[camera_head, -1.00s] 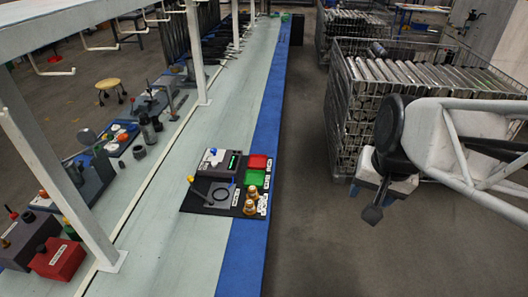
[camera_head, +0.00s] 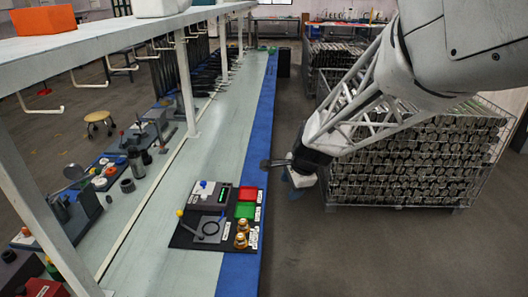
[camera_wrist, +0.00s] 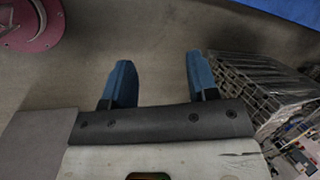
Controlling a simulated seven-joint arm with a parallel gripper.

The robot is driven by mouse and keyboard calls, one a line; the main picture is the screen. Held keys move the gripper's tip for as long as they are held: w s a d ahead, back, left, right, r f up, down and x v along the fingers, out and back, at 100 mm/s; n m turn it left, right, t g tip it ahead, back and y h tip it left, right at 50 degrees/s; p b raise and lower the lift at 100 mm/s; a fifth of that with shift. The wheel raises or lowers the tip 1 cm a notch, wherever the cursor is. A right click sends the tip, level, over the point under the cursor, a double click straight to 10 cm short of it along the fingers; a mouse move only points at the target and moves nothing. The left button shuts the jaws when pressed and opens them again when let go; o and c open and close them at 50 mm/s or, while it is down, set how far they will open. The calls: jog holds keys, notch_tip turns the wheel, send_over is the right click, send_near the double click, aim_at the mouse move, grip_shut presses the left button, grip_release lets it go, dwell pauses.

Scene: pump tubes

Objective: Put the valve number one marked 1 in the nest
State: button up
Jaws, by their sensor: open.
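Two gold valves stand close together at the near right of a black board (camera_head: 183,238) on the bench. The front one (camera_head: 240,241) and the one behind it (camera_head: 243,227) have white labels beside them, too small to read, so I cannot tell which is marked 1. My gripper (camera_head: 297,178) is off the bench's right edge, above the aisle, apart from the valves. In the wrist view its two blue fingers (camera_wrist: 158,62) are spread, with only floor between them.
A wire crate (camera_head: 420,165) of metal parts stands right of the aisle. Shelf posts (camera_head: 187,85) rise along the bench. Bench beyond the board is clear.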

jog(key=w+a+f+m, duration=0.7)
jog(key=w+a+f, duration=0.25)
jog(key=f, duration=0.35)
jog(key=m, duration=0.7)
send_over(244, 221)
jog(key=s+d, duration=0.2)
notch_tip(244, 221, down, 16)
jog(key=shift+a, duration=0.25)
jog(key=shift+w+f, duration=0.1)
jog(key=shift+f, duration=0.05)
jog(key=shift+x, duration=1.2)
jog(key=shift+f, duration=0.1)
jog(key=shift+x, duration=2.55)
jog(key=shift+c, duration=0.3)
